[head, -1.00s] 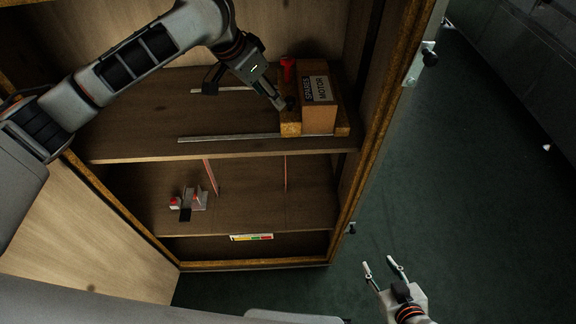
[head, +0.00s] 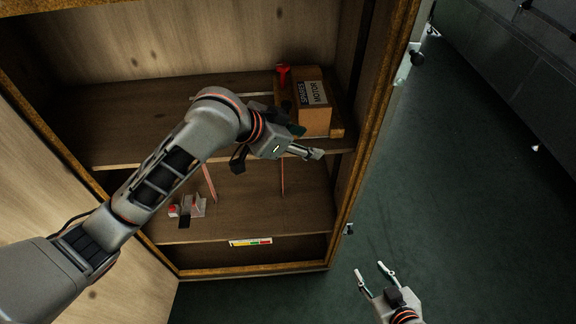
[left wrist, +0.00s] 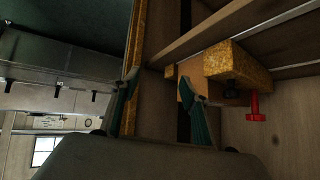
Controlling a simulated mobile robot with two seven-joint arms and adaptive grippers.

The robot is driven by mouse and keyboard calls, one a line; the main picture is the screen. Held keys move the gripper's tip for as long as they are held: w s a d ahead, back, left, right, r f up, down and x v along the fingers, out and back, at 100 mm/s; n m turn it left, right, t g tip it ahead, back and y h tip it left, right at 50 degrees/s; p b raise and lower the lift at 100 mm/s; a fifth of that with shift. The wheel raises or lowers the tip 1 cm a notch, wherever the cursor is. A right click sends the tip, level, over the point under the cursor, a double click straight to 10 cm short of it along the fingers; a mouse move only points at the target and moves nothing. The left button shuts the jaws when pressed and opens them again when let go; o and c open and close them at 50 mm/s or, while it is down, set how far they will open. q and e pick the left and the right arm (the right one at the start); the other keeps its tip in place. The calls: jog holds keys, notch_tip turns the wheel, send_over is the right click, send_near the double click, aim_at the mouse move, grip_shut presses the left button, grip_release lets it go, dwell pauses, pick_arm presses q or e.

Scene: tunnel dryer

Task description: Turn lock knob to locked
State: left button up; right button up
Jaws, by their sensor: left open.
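A red T-shaped knob (head: 283,72) stands at the back left of a labelled box on the upper cabinet shelf. It also shows in the left wrist view (left wrist: 256,112), beside a wooden block (left wrist: 234,62) with a dark knob (left wrist: 232,88). I cannot tell which one is the lock knob. My left gripper (head: 317,153) is open and empty in front of the shelf edge, below the box. Its spread fingers show in the left wrist view (left wrist: 159,92), apart from both knobs. My arm hides the block's front in the head view. My right gripper (head: 370,270) is open and empty over the floor.
The cabinet's right frame edge (head: 368,135) is close to my left gripper. The lower shelf (head: 250,200) holds a small red and grey item (head: 187,207). The floor (head: 460,180) at right is open.

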pick_arm(q)
jog(key=s+a+f+n+t, duration=0.1)
jog(key=a+f+n+t, duration=0.1)
jog(key=f, duration=0.5)
jog(key=shift+s+a+n+t, duration=0.15)
jog(key=shift+a+n+t, duration=0.25)
jog(key=shift+a+n, duration=0.2)
jog(key=shift+r, duration=0.1)
